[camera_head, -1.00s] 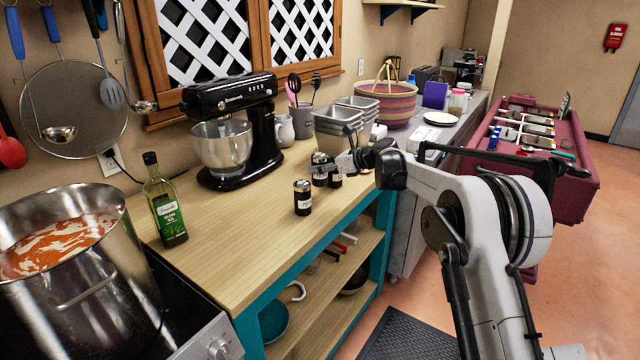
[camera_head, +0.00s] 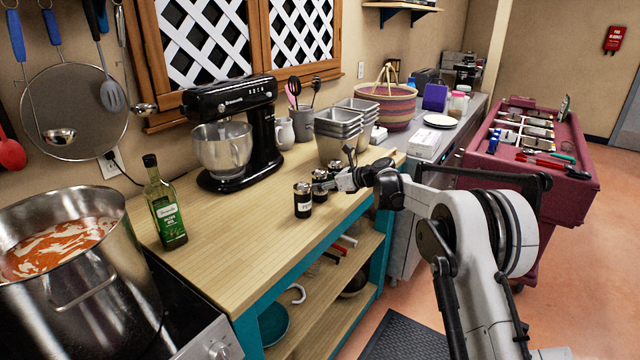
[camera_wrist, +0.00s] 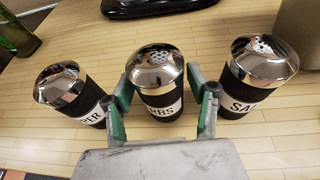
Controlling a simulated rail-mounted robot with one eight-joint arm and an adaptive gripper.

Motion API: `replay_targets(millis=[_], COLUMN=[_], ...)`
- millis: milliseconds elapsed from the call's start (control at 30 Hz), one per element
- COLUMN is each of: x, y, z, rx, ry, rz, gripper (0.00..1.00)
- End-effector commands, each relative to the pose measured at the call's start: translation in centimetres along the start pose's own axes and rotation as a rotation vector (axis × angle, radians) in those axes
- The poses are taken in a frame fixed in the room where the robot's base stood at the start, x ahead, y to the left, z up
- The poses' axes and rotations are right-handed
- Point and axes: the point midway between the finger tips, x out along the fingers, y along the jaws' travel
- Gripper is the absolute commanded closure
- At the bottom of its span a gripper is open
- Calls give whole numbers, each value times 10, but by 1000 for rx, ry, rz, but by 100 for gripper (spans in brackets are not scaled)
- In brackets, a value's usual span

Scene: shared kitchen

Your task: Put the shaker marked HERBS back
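The HERBS shaker (camera_wrist: 156,80), black with a chrome top and white label, stands upright on the wooden counter, in the middle of a row of three. In the head view it (camera_head: 319,177) is partly hidden by my gripper (camera_head: 328,186). In the wrist view my gripper (camera_wrist: 162,112) is open, with its green-padded fingers on either side of the HERBS shaker's body. The left finger is close to it; a small gap shows on the right. Whether either finger touches it, I cannot tell.
A shaker reading "PER" (camera_wrist: 74,92) stands left of HERBS and one reading "SA" (camera_wrist: 256,75) stands right, both close to the fingers. The oil bottle (camera_head: 166,205), mixer (camera_head: 245,135) and stacked metal pans (camera_head: 340,125) stand on the counter (camera_head: 235,245). Its front-left area is clear.

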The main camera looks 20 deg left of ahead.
Motion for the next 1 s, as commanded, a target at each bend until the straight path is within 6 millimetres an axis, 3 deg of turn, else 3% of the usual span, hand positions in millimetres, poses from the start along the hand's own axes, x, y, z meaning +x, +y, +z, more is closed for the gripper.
replay_targets(millis=[367,1000], x=[-2,-109], y=[0,0], z=[4,2], rx=[0,0], ry=[0,0], rz=[0,-2], gripper=[42,42])
